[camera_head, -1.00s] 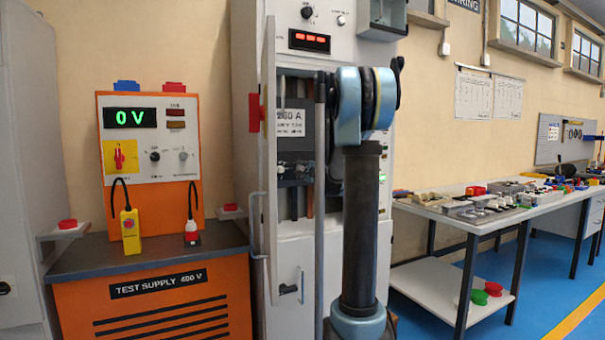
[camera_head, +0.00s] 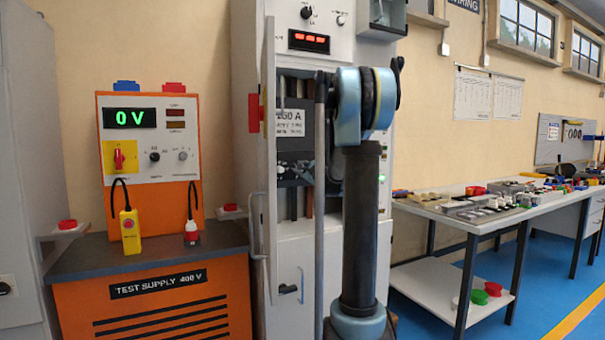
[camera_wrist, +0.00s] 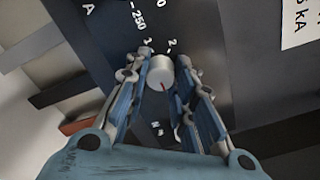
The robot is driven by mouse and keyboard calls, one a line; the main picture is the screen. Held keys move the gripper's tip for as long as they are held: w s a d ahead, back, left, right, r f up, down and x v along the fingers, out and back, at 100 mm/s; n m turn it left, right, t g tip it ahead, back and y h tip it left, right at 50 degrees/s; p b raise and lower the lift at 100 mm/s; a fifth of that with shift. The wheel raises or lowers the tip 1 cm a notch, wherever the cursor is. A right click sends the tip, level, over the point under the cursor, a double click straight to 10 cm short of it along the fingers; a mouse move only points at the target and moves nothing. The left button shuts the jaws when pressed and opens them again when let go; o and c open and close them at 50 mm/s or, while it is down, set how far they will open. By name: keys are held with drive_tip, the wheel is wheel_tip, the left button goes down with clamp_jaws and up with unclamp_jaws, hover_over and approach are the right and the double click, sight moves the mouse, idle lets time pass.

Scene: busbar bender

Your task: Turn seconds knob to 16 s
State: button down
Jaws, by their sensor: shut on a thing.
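A small pale grey round knob (camera_wrist: 159,69) with a red pointer line sits on a dark panel (camera_wrist: 215,30) in the wrist view. Its red line points toward the bottom of the picture. White scale marks and digits are printed around it, some hidden by the fingers. My gripper (camera_wrist: 161,80) has its blue fingers on both sides of the knob, shut on it at the tips. I cannot read a seconds setting. In the head view the breaker front (camera_head: 294,165) shows inside the open cabinet, partly covered by my arm.
The cabinet door (camera_head: 270,170) stands open at the left of the opening. An orange test supply (camera_head: 150,170) reading 0 V stands farther left. A workbench (camera_head: 440,210) with several parts stands at the right. Blue floor lies beyond it.

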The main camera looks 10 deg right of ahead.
drive_tip(key=shift+a, duration=0.1)
drive_tip(key=c, duration=1.3)
unclamp_jaws()
drive_tip(key=shift+f, duration=0.1)
drive_tip(key=shift+c, duration=0.2)
drive_tip(key=v, duration=1.1)
drive_tip(key=shift+s, duration=0.35)
